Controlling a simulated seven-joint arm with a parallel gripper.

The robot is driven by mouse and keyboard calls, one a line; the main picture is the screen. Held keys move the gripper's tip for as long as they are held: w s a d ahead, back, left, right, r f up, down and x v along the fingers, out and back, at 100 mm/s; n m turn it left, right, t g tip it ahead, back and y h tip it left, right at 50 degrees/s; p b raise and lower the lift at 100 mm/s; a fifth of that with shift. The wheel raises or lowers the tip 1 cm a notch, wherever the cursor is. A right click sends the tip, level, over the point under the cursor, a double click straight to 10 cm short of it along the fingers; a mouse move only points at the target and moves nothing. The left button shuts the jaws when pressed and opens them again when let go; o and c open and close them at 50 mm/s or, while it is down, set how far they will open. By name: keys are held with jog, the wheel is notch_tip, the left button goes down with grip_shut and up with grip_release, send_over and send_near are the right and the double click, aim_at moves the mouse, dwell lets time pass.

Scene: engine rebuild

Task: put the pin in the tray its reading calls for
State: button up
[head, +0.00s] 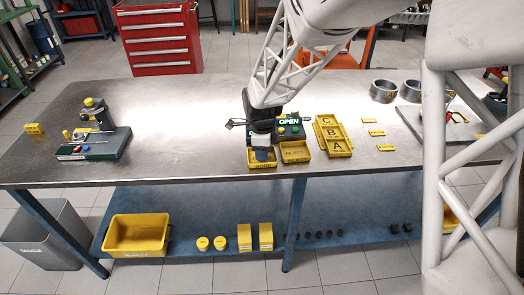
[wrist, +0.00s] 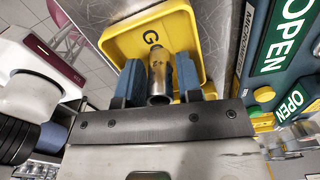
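The pin (wrist: 160,78) is a short, shiny metal cylinder with a hollow end, seen in the wrist view between the two blue fingers. My gripper (wrist: 160,88) appears shut on it, with a finger against each side. In the head view my gripper (head: 262,153) points down over the left yellow tray (head: 262,164), and the pin is hidden. In the wrist view this tray (wrist: 118,42) shows a letter G, the rest of its label covered. To its right is a yellow tray marked REJECT (head: 295,153). Yellow trays A (head: 338,148), B (head: 332,134) and C (head: 327,121) stand further right.
A gauge unit with a green OPEN display (head: 289,121) stands behind the trays, close to my gripper; its display (wrist: 290,35) shows in the wrist view. Another device (head: 93,140) is at the table's left. Metal rings (head: 383,91) sit at back right. The left-middle tabletop is clear.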

notch_tip(320, 180, up, 12)
jog(key=shift+r, duration=0.1)
dwell(0.6)
dwell(0.4)
jog(key=s+d+r+n+t, duration=0.1)
jog(key=s+d+n, duration=0.3)
jog(key=s, duration=0.6)
jog(key=s+d+r+n, duration=0.4)
jog(key=s+d+n, duration=0.1)
jog(key=s+n, duration=0.4)
jog(key=s+d+r+n+t, duration=0.1)
jog(key=s+d+n, duration=0.4)
jog(key=s, duration=0.6)
jog(key=shift+r+n+t, duration=0.3)
jog(key=shift+r+n, duration=0.4)
jog(key=shift+r, duration=0.15)
